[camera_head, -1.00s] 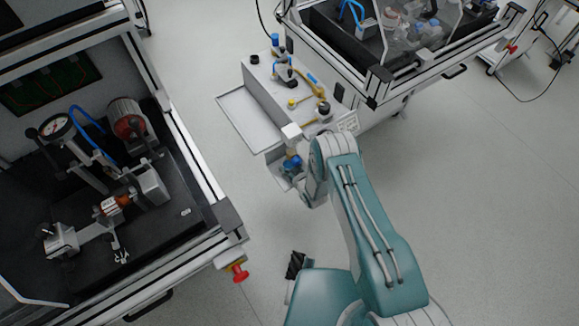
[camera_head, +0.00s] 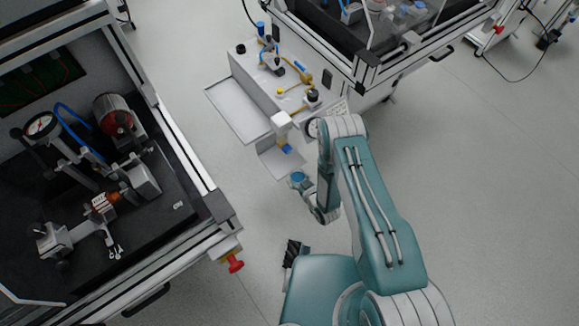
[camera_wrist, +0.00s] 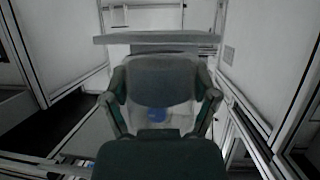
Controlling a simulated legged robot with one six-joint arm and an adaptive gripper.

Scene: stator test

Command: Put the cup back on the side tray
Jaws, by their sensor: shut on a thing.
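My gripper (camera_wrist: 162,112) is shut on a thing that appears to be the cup. In the wrist view, a pale shape with a blue patch (camera_wrist: 157,115) shows between the fingers, partly hidden by a grey gripper part. In the head view, a small round blue thing (camera_head: 297,178) at the end of my wrist seems to be the cup, clear of the bench. A flat grey side tray (camera_head: 232,108) sticks out along the left of the white bench. A smaller shelf (camera_head: 278,161) is at its front corner, below a white block (camera_head: 281,121), with a blue part (camera_head: 286,149) there.
The white bench (camera_head: 262,84) carries knobs, yellow parts and a blue-topped item. A glass-sided cell (camera_head: 385,50) stands behind it. A workstation with a dial gauge (camera_head: 40,124) and red emergency button (camera_head: 234,264) fills the left. Open floor (camera_head: 220,180) lies between.

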